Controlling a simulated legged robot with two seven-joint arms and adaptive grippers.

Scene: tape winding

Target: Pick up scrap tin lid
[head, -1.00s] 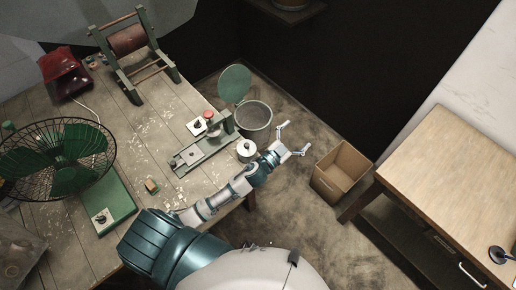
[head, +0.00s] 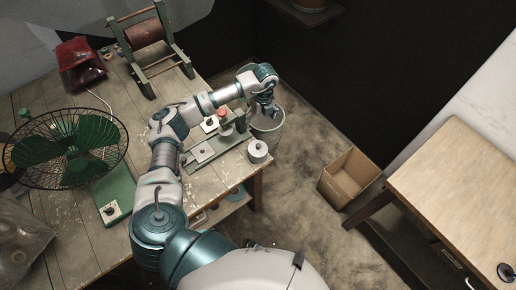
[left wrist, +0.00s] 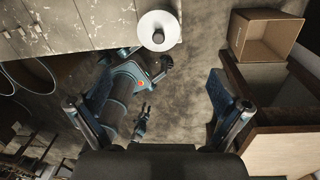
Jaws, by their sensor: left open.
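The scrap tin (head: 274,130) stands on the floor just past the right edge of the left table. No lid shows in that view.
A white roll (head: 258,151) sits at the table's corner and also shows in the left wrist view (left wrist: 158,30). An open cardboard box (head: 349,178) stands on the floor beside the right workbench (head: 460,185). A fan (head: 70,148) and reel stand (head: 147,45) occupy the left table.

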